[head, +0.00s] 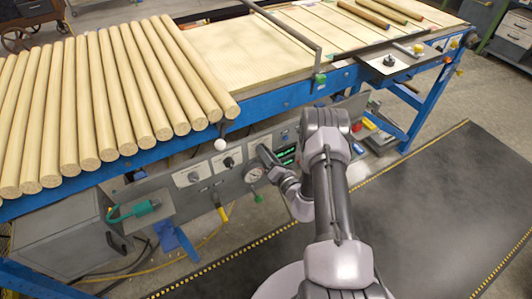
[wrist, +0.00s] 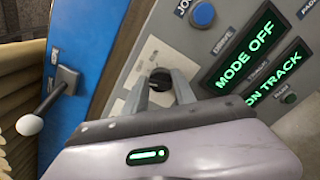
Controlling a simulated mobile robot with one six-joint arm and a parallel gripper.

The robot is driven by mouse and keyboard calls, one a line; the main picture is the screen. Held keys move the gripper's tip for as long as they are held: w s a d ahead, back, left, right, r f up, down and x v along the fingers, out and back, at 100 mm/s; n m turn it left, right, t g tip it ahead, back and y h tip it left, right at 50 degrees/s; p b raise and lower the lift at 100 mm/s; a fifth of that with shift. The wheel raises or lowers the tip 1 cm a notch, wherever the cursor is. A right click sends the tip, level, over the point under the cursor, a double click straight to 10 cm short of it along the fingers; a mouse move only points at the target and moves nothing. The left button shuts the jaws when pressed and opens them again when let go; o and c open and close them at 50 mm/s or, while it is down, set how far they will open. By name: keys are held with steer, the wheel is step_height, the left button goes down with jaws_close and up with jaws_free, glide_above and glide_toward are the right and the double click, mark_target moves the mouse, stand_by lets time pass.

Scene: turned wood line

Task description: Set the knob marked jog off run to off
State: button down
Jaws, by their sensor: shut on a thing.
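The black knob (wrist: 160,79) sits on a pale plate on the grey control panel, between the two fingers of my gripper (wrist: 161,88) in the wrist view. My gripper is shut on it. The knob's pointer and its plate's markings are too small or covered to read. The upper green display (wrist: 245,52) reads "MODE OFF". In the head view my gripper (head: 268,160) is at the panel, and the held knob is hidden behind it.
A white-balled lever (wrist: 30,124) sticks out at left. A blue button (wrist: 203,14) and a lower display reading "ON TRACK" (wrist: 277,77) are near. Wooden rods (head: 110,90) lie above.

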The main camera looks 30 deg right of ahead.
steer(key=shift+m, duration=1.6)
steer(key=shift+f, duration=0.1)
steer(key=c, duration=1)
jaws_free()
steer(key=s+p, duration=0.1)
steer(key=s, duration=0.4)
steer(key=s+p, duration=0.2)
steer(key=s, duration=0.4)
steer(key=s+p, duration=0.1)
steer(key=s, duration=0.5)
steer(key=shift+s+d+p, duration=0.25)
steer(key=shift+p, duration=0.05)
